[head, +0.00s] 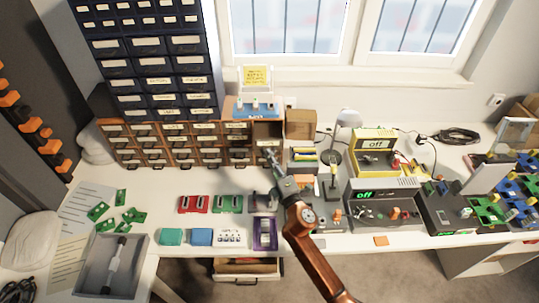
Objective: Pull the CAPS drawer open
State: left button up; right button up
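A wooden drawer cabinet (190,130) with several small labelled drawers stands at the back of the white table. Its labels are too small to read, so I cannot tell which drawer is CAPS. My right gripper (271,155) is in front of the cabinet's right end, close to a labelled drawer front (268,143). I cannot tell whether it touches that front, or whether its fingers are open or shut. My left gripper is not in view.
A dark blue drawer cabinet (150,68) rises behind at the left. Red and green blocks (210,204) and a grey tray (108,265) lie in front. A drawer (247,268) below the table edge stands open.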

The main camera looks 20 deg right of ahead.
jog(key=o, duration=0.5)
jog(key=shift+c, duration=0.2)
jog(key=v, duration=1.2)
jog(key=shift+f, duration=0.2)
